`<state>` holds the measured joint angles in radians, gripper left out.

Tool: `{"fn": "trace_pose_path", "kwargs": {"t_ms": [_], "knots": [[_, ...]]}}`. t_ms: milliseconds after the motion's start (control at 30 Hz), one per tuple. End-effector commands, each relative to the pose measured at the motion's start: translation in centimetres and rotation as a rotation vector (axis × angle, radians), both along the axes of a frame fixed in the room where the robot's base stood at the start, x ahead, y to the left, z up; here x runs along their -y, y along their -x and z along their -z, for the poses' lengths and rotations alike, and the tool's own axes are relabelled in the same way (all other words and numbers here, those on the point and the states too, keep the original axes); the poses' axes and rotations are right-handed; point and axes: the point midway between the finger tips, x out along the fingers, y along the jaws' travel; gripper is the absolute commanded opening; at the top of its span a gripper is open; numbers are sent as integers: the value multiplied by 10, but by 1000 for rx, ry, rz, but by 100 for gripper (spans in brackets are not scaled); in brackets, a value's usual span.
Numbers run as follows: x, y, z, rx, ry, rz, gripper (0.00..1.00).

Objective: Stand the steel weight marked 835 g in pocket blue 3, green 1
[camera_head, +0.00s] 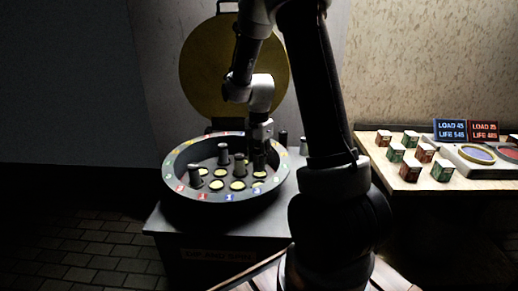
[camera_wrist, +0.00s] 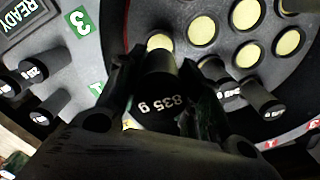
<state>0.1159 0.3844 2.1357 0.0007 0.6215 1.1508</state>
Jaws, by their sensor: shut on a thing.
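My gripper (camera_wrist: 160,88) is shut on a dark steel cylinder, the weight marked 835 g (camera_wrist: 157,105), with its marked end toward the wrist camera. In the head view, my gripper (camera_head: 260,146) is over the right part of the round tray (camera_head: 176,191), with the weight (camera_head: 259,163) below it. The tray has pale yellow pockets and a rim with coloured number labels. In the wrist view, one yellow pocket (camera_wrist: 160,42) shows just beyond the weight's far end. I cannot tell whether the weight's foot touches the tray.
Other dark weights stand in the tray (camera_head: 222,154) (camera_head: 239,166) (camera_head: 195,175). More weights (camera_wrist: 50,106) stand outside the rim near a READY sign (camera_wrist: 22,14). A yellow disc (camera_head: 205,70) rises behind the tray. A right-hand table (camera_head: 420,183) holds red and green blocks and signs.

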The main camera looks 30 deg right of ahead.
Motion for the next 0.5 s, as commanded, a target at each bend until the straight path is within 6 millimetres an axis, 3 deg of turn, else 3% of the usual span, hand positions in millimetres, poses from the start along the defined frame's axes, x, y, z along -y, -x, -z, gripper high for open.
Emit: {"fn": "trace_pose_path", "kwargs": {"t_ms": [500], "knots": [[0, 0, 54, 0, 0, 0, 0]]}}
